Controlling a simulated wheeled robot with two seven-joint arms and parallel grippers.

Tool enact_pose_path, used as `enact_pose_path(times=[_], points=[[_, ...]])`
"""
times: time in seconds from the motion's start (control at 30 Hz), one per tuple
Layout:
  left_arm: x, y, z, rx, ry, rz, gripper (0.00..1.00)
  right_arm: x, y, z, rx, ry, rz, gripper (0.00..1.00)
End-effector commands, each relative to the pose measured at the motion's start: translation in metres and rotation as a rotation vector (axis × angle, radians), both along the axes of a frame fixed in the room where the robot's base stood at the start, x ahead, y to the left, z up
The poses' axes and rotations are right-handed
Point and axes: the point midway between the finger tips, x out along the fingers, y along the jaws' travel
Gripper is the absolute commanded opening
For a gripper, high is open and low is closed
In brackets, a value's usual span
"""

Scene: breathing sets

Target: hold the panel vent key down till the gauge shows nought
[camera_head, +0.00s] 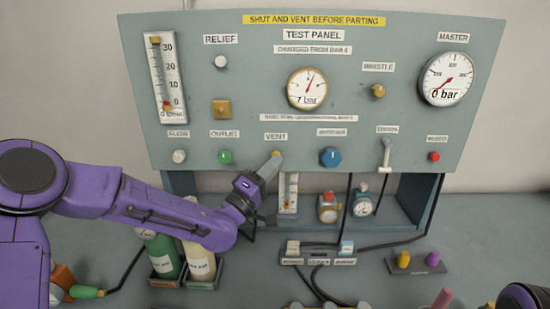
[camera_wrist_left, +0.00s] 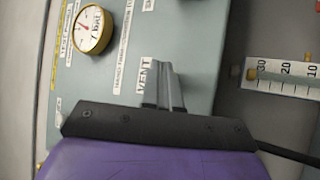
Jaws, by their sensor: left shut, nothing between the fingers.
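The test panel (camera_head: 400,125) stands upright at the back. Its middle gauge (camera_head: 308,88) reads 7 bar in the head view; it also shows in the left wrist view (camera_wrist_left: 95,30). The yellow vent key (camera_head: 277,154) is below the VENT label (camera_head: 276,137). My left gripper (camera_head: 268,167) is shut and empty, its fingertips at the key from below left. In the left wrist view the fingertips (camera_wrist_left: 163,85) lie beside the VENT label (camera_wrist_left: 144,77) and hide the key. I cannot tell how far the key is pressed. My right gripper is not in view.
The master gauge (camera_head: 447,78) reads 0 bar. A green outlet knob (camera_head: 225,156) and a blue knob (camera_head: 330,157) flank the vent key. Bottles (camera_head: 163,257) stand below my left arm. Hoses and a connector block (camera_head: 318,257) lie on the bench.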

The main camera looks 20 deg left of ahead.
Motion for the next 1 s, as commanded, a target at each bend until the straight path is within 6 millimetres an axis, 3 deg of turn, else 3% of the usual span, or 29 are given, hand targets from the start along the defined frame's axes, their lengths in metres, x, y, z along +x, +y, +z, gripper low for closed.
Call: enact_pose_path(times=[1.0], points=[[0.0088, 0.0024, 0.0000, 0.000, 0.000, 0.000, 0.00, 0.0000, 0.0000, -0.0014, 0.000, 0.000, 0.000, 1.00]])
